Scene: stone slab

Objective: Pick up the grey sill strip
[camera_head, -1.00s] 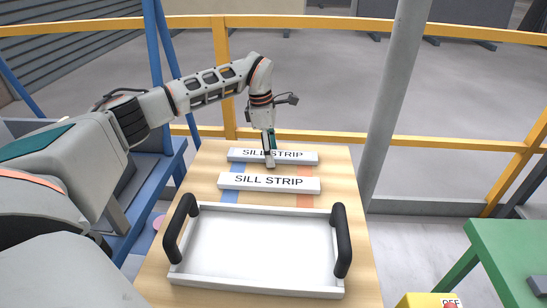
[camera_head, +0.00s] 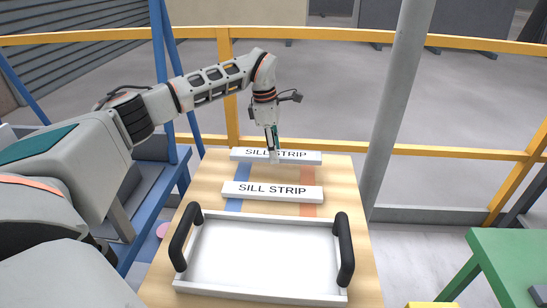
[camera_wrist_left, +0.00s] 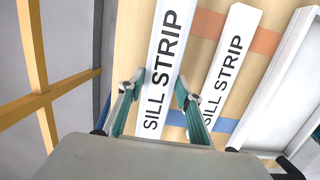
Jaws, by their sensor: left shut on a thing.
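Two pale strips lettered SILL STRIP lie crosswise in the head view. The far grey sill strip (camera_head: 304,158) is at the far end of the wooden table, and the near strip (camera_head: 250,191) lies flat nearer to me. My left gripper (camera_head: 274,157) is shut on the far strip around its middle, partly covering its lettering. The left wrist view shows this strip (camera_wrist_left: 164,60) between the two fingers of the gripper (camera_wrist_left: 159,98), with the other strip (camera_wrist_left: 228,62) beside it. The far strip appears slightly above the table. My right gripper is not in view.
A white tray (camera_head: 262,293) with two black handles stands at the table's near end. Blue and orange bands mark the wooden table (camera_head: 345,200). A yellow rail (camera_head: 420,143) and grey post (camera_head: 395,110) stand behind; a green table (camera_head: 505,245) is at right.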

